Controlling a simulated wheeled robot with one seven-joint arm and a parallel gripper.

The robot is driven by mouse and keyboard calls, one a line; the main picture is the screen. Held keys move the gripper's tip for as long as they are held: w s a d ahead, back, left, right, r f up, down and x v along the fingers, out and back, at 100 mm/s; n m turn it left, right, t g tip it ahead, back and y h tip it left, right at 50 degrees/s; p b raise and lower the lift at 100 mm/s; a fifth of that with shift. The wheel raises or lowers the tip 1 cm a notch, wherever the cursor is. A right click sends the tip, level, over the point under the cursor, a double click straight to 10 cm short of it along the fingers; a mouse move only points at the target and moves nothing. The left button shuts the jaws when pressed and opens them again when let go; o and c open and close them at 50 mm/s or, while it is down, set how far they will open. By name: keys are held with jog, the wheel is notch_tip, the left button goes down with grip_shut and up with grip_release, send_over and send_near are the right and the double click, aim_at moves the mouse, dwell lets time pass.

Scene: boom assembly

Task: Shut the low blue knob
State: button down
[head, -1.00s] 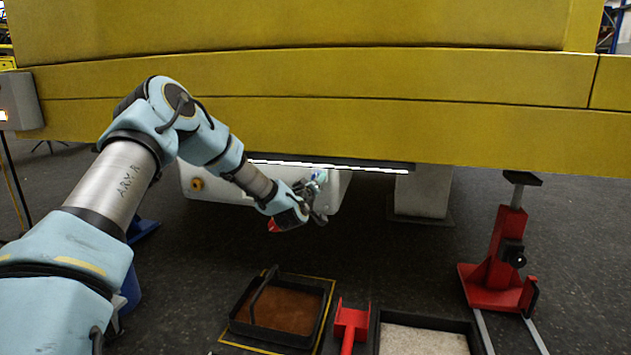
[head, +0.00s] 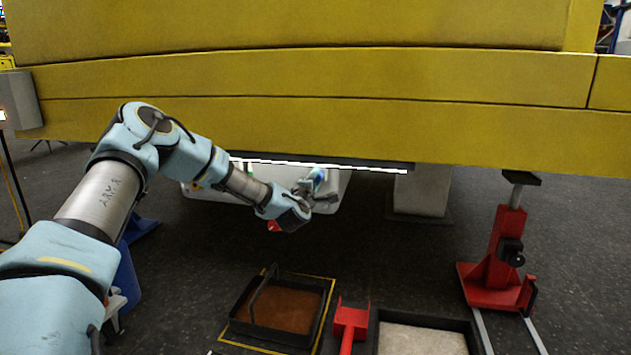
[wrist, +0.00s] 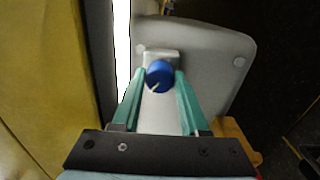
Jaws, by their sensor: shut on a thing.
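The blue knob (wrist: 159,76) sits on a pale grey panel in the wrist view, with a light mark on its face. My gripper (wrist: 161,84) has its two green fingers on either side of the knob and is shut on it. In the head view, the knob (head: 319,174) shows as a small blue spot beside my gripper (head: 318,190), under the yellow boom. The fingers partly hide the knob's sides.
The yellow boom (head: 330,120) hangs low above my gripper, with a bright light strip (head: 330,166) under its edge. A red jack stand (head: 497,250) is at the right. Trays, including a brown-filled one (head: 285,308), lie on the floor in front.

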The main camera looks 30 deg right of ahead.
jog(key=shift+a+n+y+b, duration=0.15)
jog(key=shift+n+b, duration=0.4)
jog(key=shift+n, duration=3.5)
jog(key=shift+d+n+y+b, duration=0.1)
jog(key=shift+n+y+b, duration=0.3)
jog(key=shift+n, duration=3.65)
jog(key=shift+c, duration=2.1)
grip_release()
jog(key=shift+r, duration=0.15)
jog(key=shift+a, duration=0.1)
jog(key=p+v, duration=0.3)
jog(key=v, duration=0.7)
jog(key=shift+s+a+f, duration=0.25)
